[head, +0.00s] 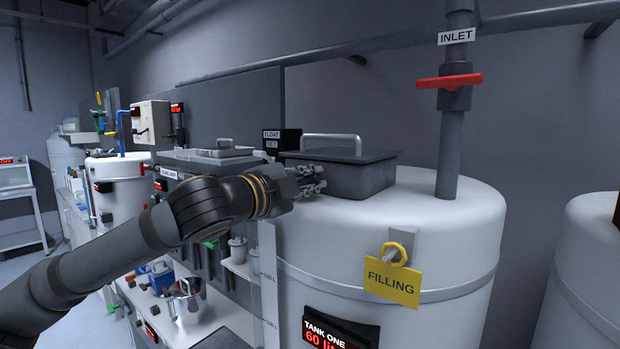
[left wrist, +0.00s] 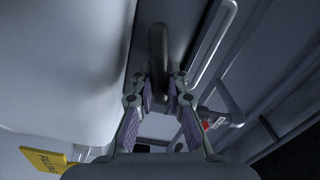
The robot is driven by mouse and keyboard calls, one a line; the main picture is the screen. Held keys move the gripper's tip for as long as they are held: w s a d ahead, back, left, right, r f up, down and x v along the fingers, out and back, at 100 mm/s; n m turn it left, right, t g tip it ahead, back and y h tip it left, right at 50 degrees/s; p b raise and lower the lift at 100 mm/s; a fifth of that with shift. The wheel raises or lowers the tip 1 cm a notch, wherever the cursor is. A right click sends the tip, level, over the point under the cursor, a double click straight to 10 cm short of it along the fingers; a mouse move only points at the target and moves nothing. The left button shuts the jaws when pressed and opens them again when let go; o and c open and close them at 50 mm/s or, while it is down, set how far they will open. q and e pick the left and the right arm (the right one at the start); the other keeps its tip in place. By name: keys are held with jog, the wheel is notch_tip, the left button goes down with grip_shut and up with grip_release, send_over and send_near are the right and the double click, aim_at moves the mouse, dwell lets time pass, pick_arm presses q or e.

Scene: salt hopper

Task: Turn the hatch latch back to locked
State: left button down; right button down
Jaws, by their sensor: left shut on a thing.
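The hatch (head: 365,178) is a dark grey box lid with a pale bar handle (head: 330,138) on top of the white tank (head: 430,235). My left gripper (head: 314,181) is at the hatch's near left side. In the left wrist view, the latch (left wrist: 158,45) is a dark, rounded bar between the fingers of my left gripper (left wrist: 160,92). The gripper is shut on it. In the head view the gripper hides the latch, and I cannot tell its exact turn angle. My right gripper is in neither view.
A yellow FILLING tag (head: 392,283) hangs on the tank front. A bench with small items stands left, below my arm. Another white tank (head: 590,270) is at the right edge.

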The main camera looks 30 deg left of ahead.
pick_arm(q)
jog(key=shift+d+f+m, duration=0.1)
jog(key=shift+f+m, duration=0.15)
jog(key=shift+m, duration=1.35)
jog(key=c, duration=1.3)
grip_release()
jog(key=shift+f, duration=0.1)
